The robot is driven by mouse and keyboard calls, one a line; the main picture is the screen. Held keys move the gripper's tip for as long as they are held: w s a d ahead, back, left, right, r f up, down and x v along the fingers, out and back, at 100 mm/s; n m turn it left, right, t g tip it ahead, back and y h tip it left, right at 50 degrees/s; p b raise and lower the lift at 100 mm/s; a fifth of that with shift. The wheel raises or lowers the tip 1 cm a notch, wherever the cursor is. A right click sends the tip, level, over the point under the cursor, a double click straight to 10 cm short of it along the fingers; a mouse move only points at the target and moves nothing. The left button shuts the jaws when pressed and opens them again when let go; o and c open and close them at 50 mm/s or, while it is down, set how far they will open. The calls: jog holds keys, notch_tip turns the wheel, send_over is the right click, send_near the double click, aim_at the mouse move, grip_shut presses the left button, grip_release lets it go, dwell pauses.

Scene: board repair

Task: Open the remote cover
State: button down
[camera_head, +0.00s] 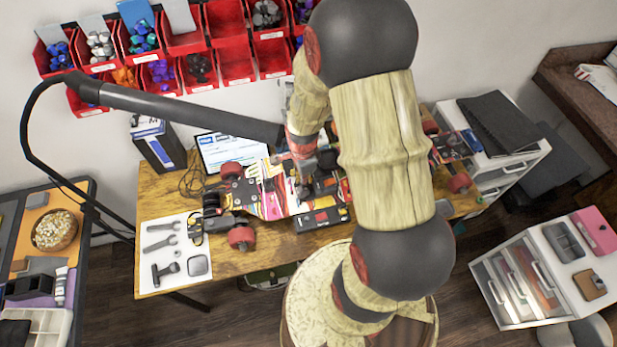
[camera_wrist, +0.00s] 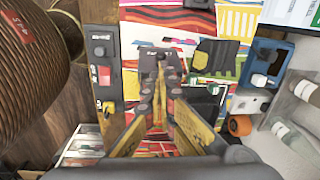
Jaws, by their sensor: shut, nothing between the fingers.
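A colorful electric skateboard deck (camera_head: 268,192) lies on the wooden table, partly hidden behind my arm. A black box with a red panel (camera_head: 320,219) sits at its front edge; a similar black unit with a red label (camera_wrist: 103,68) shows left of the fingers in the wrist view. I cannot tell for certain which part is the remote or its cover. My gripper (camera_wrist: 161,66) is shut and empty, its fingers over the striped deck; I cannot tell if the tips touch anything. In the head view my gripper (camera_head: 303,184) is above the deck, partly hidden by dark parts.
A white mat (camera_head: 150,222) with tools lies at the table's left. A laptop (camera_head: 228,150) and a dark box (camera_head: 158,146) stand at the back. Red bins (camera_head: 237,66) hang on the wall. A lamp arm (camera_head: 190,109) crosses above the table's left half.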

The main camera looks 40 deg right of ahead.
jog(key=shift+w+a+f, duration=0.2)
jog(key=shift+a, duration=0.45)
jog(key=shift+r, duration=0.1)
dwell(1.7)
